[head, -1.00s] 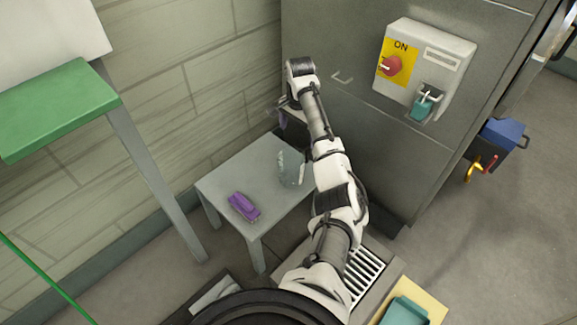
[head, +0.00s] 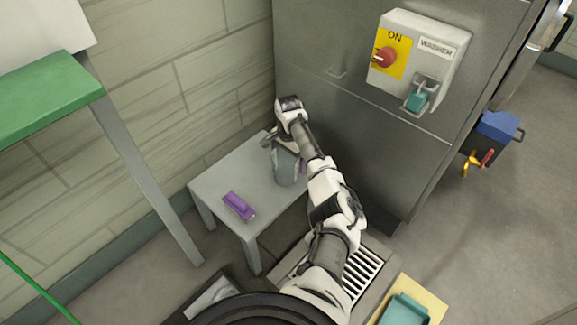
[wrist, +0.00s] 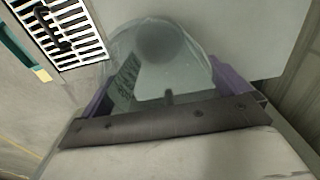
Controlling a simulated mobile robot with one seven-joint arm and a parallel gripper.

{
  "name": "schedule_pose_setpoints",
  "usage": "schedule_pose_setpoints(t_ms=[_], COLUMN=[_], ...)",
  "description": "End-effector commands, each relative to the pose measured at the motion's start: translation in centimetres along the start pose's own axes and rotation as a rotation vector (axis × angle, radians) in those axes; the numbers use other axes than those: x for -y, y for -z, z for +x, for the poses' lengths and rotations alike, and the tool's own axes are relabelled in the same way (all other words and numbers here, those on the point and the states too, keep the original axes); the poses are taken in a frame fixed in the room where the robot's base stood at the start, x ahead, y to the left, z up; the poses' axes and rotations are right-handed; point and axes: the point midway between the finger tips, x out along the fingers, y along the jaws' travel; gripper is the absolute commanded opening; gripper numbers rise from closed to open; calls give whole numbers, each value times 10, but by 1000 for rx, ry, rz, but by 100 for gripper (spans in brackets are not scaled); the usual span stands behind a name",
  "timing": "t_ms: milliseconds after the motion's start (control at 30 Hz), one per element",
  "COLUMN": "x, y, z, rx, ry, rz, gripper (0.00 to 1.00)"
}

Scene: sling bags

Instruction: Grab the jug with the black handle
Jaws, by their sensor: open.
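A clear, greyish jug (head: 286,168) stands on the small grey table (head: 222,178) in the head view. In the wrist view the jug (wrist: 158,45) fills the space ahead of my gripper, with a lettered label on its side. A small dark piece shows low on it; I cannot tell if this is the handle. My gripper (wrist: 168,78) is open, its two purple fingers on either side of the jug's near part. In the head view my gripper (head: 285,150) is down at the jug's upper part and partly covers it. Contact cannot be told.
A purple object (head: 239,206) lies near the table's front edge. The washer (head: 345,130), a large grey cabinet with a switch box (head: 415,60), stands close behind and right. A floor grate (head: 365,277) lies right of the table. The table's left part is clear.

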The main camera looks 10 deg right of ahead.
Motion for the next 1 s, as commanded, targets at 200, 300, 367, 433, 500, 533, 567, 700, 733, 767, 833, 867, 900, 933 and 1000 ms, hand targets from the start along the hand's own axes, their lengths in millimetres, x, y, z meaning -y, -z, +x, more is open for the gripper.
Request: schedule_pose_setpoints(t_ms=[200,300,367,433,500,533,567,700,733,767,833,867,900,933,1000], x=[0,0,0,0,0,0,0,0,0,0,0,0,0,1,1], y=[0,0,0,0,0,0,0,0,0,0,0,0,0,0,0], z=[2,2,2,2,2,2,1,1,1,1,1,0,-1,-2,-7], rx=[-1,-1,-1,-1,-1,-1,-1,-1,-1,-1,-1,-1,-1,-1,-1], ry=[1,1,1,1,1,1,1,1,1,1,1,1,1,2,3], rz=[0,0,0,0,0,0,0,0,0,0,0,-1,-1,-1,-1], gripper=[100,91,83,74,65,61,57,50,50,50,50,50,50,50,50])
